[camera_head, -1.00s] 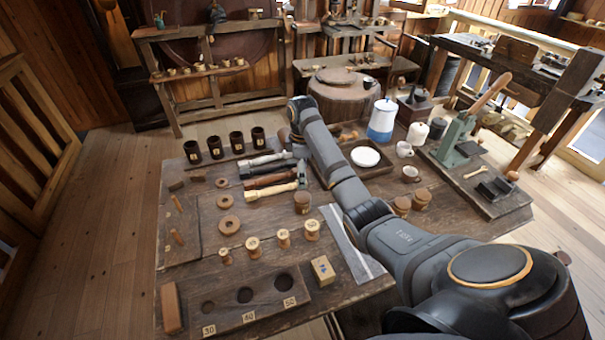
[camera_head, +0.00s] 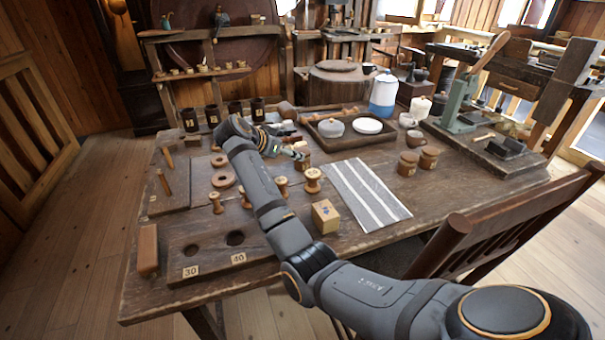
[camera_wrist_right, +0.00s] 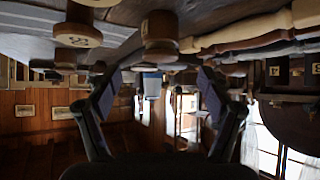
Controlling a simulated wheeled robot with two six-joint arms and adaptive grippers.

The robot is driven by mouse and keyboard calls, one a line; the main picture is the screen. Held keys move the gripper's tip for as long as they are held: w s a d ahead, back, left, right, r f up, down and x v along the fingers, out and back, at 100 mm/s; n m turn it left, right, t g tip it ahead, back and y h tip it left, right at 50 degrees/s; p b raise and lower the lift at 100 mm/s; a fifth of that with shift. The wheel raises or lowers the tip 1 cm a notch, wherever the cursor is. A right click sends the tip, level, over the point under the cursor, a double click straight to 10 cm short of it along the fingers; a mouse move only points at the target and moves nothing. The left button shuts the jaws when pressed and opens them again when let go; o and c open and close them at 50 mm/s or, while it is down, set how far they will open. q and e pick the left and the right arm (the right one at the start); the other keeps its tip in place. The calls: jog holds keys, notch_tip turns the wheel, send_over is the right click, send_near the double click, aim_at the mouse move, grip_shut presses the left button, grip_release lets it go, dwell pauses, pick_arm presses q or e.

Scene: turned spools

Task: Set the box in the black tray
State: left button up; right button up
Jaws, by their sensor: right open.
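A dark shallow tray (camera_head: 392,137) at the back middle holds a white plate and a lidded pot. A small black open container (camera_head: 503,150) stands on the board at the right; I cannot tell which is the black tray. My right gripper (camera_head: 301,154) is above the table, beyond the box and apart from it. In the right wrist view (camera_wrist_right: 160,88) its fingers are spread and empty. My left gripper is not in view.
A block with round holes (camera_head: 215,251) lies at the front left, partly under my arm. The striped cloth (camera_head: 367,195) lies flat. A chair (camera_head: 510,225) is at the front right.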

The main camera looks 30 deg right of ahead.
jog(key=x, duration=0.6)
jog(key=shift+a+b, duration=0.1)
jog(key=shift+b, duration=0.2)
jog(key=x, duration=0.5)
jog(key=shift+a+f+b, duration=0.15)
jog(key=shift+a+b, duration=0.05)
jog(key=shift+b, duration=0.1)
jog(key=shift+a, duration=0.1)
jog(key=shift+c, duration=0.5)
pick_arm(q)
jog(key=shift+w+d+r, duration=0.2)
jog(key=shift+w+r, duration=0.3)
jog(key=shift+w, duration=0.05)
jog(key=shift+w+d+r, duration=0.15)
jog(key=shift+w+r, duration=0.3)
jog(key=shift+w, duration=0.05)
pick_arm(e)
jog(key=c, duration=1.3)
